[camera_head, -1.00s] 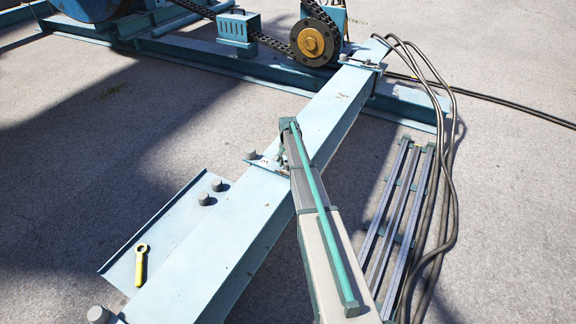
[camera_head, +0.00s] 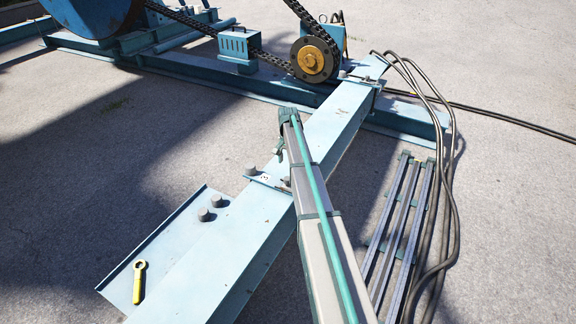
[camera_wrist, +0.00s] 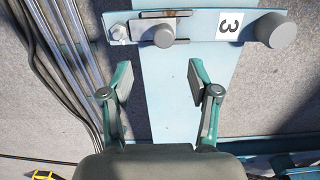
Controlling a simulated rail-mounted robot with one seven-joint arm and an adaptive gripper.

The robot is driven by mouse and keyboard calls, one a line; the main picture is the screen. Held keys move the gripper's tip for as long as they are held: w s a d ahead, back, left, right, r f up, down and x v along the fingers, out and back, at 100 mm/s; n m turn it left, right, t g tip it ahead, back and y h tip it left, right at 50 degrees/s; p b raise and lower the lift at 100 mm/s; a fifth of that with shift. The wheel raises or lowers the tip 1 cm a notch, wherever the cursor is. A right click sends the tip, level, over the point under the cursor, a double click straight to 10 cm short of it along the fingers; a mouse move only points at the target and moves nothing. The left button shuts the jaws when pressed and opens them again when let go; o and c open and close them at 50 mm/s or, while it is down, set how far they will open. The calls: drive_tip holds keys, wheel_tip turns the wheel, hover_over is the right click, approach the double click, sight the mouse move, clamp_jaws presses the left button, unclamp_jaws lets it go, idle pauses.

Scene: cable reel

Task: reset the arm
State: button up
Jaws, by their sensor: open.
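My gripper (camera_wrist: 160,88) is open and empty in the wrist view, its two green-grey fingers spread apart over the light blue beam (camera_wrist: 178,105). Ahead of the fingertips is a cross bracket (camera_wrist: 195,25) with a white label 3, a round grey knob (camera_wrist: 283,36) and a smaller grey knob (camera_wrist: 164,37). In the head view my arm reaches up the picture above the beam (camera_head: 335,118), near the bracket (camera_head: 262,180). My gripper is mostly hidden behind the arm there.
Metal rails (camera_head: 395,225) and black cables (camera_head: 450,200) lie to the right. A chain sprocket (camera_head: 313,60) and a blue reel (camera_head: 95,12) stand at the back. Bare ground lies left.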

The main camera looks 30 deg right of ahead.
idle(0.4)
drive_tip(key=s+a+f+n+g+p, duration=0.1)
drive_tip(key=s+a+f+n, duration=0.2)
drive_tip(key=s+a+f, duration=0.55)
drive_tip(key=s+a+f+n, duration=0.2)
drive_tip(key=s+a+f, duration=0.25)
drive_tip(key=s, duration=0.75)
drive_tip(key=s+a+f+n+g+p, duration=0.1)
drive_tip(key=s+a+f+n, duration=0.2)
drive_tip(key=s+a+f, duration=0.55)
drive_tip(key=s+a+f+n+g+p, duration=0.1)
drive_tip(key=s+a+g, duration=0.1)
drive_tip(key=s, duration=1.5)
drive_tip(key=s+a+f+n+g+p, duration=0.1)
drive_tip(key=s+a, duration=0.4)
drive_tip(key=s, duration=1.3)
drive_tip(key=shift+a+n+g, duration=0.15)
drive_tip(key=shift+n+g, duration=0.35)
drive_tip(key=shift+g, duration=0.4)
